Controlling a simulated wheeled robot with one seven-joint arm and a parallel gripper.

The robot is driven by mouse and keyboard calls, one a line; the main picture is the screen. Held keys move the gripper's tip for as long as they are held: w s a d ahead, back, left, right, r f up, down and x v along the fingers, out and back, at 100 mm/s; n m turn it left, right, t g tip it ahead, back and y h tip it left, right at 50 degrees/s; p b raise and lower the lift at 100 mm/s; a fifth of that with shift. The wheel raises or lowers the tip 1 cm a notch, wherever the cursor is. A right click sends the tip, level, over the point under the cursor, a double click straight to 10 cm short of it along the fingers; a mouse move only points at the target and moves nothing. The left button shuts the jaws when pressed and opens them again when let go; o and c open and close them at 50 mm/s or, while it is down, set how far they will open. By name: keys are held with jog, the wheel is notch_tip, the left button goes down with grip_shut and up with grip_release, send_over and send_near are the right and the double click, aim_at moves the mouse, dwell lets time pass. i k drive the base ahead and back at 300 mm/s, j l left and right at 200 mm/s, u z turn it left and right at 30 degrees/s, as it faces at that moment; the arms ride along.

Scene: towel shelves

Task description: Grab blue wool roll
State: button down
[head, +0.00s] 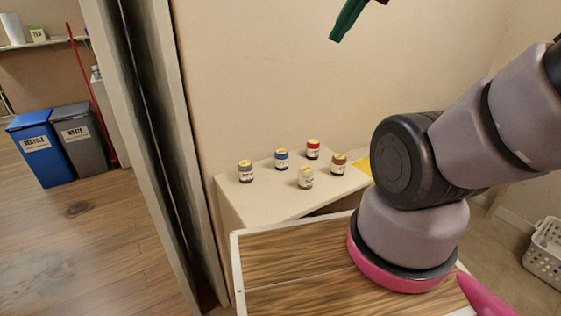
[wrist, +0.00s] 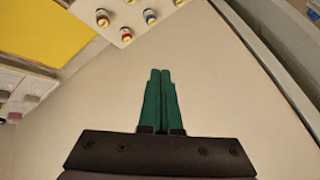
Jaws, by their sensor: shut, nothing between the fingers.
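A small blue roll-like item (head: 282,159) with a yellow top and a pale label stands upright on the white shelf top (head: 240,198). It also shows near the top edge of the wrist view (wrist: 150,16). My gripper (wrist: 160,72) has green fingers pressed together, with nothing between them. In the head view, the green fingers (head: 336,37) show at the top edge, well above the shelf top and apart from the blue item. The rest of the gripper is cut off there.
Around the blue item stand similar grey (head: 246,172), red (head: 313,149), white (head: 306,178) and brown (head: 339,164) items. A wall (head: 270,70) rises behind the shelf top. Blue (head: 40,150) and grey (head: 80,140) bins stand far left; a white basket (head: 544,252) is at right.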

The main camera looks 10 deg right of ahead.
aim_at(282, 156)
jog(key=z, duration=0.45)
jog(key=j+z, duration=0.1)
jog(key=z, duration=0.35)
jog(key=k+z, duration=0.1)
jog(key=z, duration=0.8)
jog(key=k+z, duration=0.15)
jog(key=z, duration=0.3)
jog(key=k+j, duration=0.2)
jog(key=j, duration=0.15)
jog(key=k+j+u, duration=0.1)
jog(key=u, duration=0.3)
jog(key=i+j, duration=0.05)
jog(key=j, duration=0.05)
